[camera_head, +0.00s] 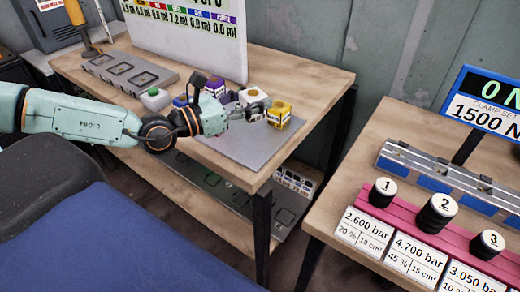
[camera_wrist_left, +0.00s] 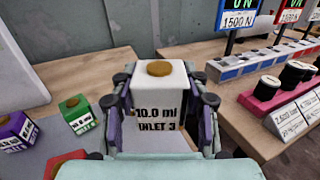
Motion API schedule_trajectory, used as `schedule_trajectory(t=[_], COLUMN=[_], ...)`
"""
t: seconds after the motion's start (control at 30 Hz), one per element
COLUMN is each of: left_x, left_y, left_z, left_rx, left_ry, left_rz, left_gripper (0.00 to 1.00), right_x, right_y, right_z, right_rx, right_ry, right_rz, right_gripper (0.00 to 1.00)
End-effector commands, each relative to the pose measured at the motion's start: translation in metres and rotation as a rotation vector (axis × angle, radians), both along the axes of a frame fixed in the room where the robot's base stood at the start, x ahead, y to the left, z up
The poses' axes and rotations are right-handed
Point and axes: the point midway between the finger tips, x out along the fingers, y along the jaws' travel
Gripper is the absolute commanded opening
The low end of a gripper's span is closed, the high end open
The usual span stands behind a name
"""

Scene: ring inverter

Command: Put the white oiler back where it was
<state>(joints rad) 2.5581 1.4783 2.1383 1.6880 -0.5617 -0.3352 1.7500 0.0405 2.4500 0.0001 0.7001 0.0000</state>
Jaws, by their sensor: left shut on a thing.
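The white oiler (camera_wrist_left: 158,95) is a white block with a round brown cap and the label "10.0 ml INLET 3". In the left wrist view it stands upright between the fingers of my left gripper (camera_wrist_left: 160,112), which is shut on it. In the head view my left gripper (camera_head: 250,107) is over the grey plate on the wooden bench, and the white oiler (camera_head: 251,95) is partly hidden by the fingers. A yellow oiler (camera_head: 280,114) is just right of the fingertips. I cannot tell whether the white oiler touches the plate. My right gripper is not in view.
A grey tray with square recesses (camera_head: 125,72) lies at the back left, before a white board (camera_head: 190,35). The plate's front (camera_head: 245,150) is clear.

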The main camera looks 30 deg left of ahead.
Motion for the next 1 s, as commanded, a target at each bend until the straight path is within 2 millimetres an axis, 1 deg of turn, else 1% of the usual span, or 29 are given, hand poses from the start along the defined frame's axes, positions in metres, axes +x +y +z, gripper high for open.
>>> schedule_trajectory(t=[0.17,0.27,0.37,0.7,0.8,1.0], left_x=[0.000,0.000,0.000,0.000,0.000,0.000], left_y=[0.002,0.003,0.004,0.003,0.002,0.001], left_z=[-0.001,-0.006,-0.015,-0.058,-0.065,-0.072], left_rx=[0.000,-0.002,-0.003,-0.002,-0.004,-0.003], left_ry=[-0.007,-0.007,-0.005,-0.002,-0.001,-0.002], left_rz=[-0.005,-0.004,-0.004,-0.004,-0.003,-0.005], left_gripper=[0.12,0.12,0.12,0.12,0.12,0.12], right_x=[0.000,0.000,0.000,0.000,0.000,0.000], right_y=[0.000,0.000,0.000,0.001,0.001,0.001], right_z=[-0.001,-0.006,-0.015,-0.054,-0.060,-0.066], right_rx=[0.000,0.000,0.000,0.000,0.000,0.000], right_ry=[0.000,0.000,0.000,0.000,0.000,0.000], right_rz=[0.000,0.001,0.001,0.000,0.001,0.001], right_gripper=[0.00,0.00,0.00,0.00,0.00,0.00])
